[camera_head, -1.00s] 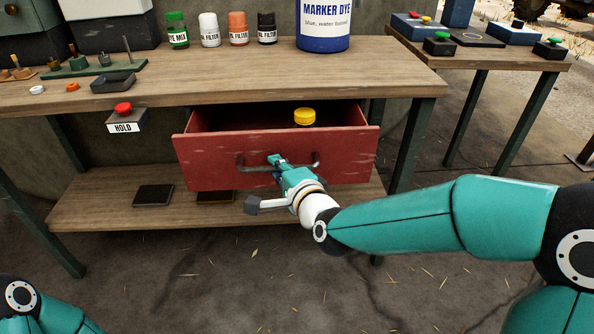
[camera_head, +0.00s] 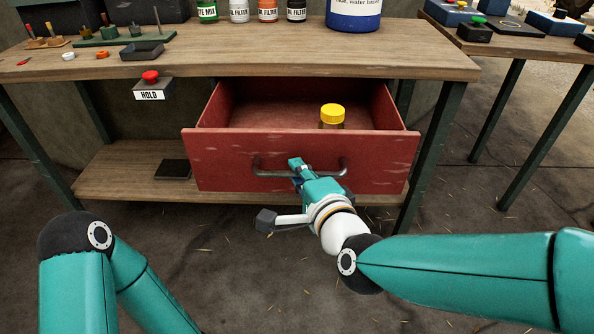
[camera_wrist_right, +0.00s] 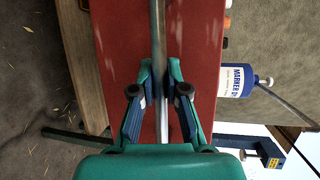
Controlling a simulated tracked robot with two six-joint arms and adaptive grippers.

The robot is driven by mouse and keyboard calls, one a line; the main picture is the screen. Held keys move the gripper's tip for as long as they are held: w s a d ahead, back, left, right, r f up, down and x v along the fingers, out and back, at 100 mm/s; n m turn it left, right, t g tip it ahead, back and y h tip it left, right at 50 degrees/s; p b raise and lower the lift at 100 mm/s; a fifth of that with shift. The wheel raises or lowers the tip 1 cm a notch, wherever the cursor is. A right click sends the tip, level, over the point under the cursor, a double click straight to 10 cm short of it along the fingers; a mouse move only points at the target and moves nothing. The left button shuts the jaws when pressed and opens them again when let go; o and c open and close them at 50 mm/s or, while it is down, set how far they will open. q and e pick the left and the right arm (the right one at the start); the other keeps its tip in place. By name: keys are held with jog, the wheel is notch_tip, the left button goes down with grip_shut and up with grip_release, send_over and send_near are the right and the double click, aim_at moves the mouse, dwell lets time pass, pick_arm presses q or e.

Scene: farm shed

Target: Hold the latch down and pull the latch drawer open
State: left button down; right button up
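The red latch drawer (camera_head: 230,160) stands partly open under the bench top, with a dark bar handle (camera_head: 262,171) on its front. My right gripper (camera_head: 299,168) is shut on this handle. In the right wrist view the fingers (camera_wrist_right: 160,88) lie on both sides of the handle bar (camera_wrist_right: 159,25). The latch is a red button (camera_head: 151,76) on a dark box labelled HOLD (camera_head: 149,95), under the bench's front edge left of the drawer. Nothing touches it. My left arm shows at the lower left; its gripper is out of view.
A yellow-capped jar (camera_head: 332,115) stands inside the drawer. The bench (camera_head: 300,58) carries bottles, a blue marker dye tub (camera_head: 354,12) and small parts. A dark pad (camera_head: 172,169) lies on the lower shelf (camera_head: 130,180). The floor in front is clear.

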jog(key=o, duration=0.4)
jog(key=shift+f, duration=0.25)
jog(key=shift+o, duration=0.2)
jog(key=shift+r, duration=0.1)
jog(key=v, duration=0.7)
jog(key=shift+s, duration=0.2)
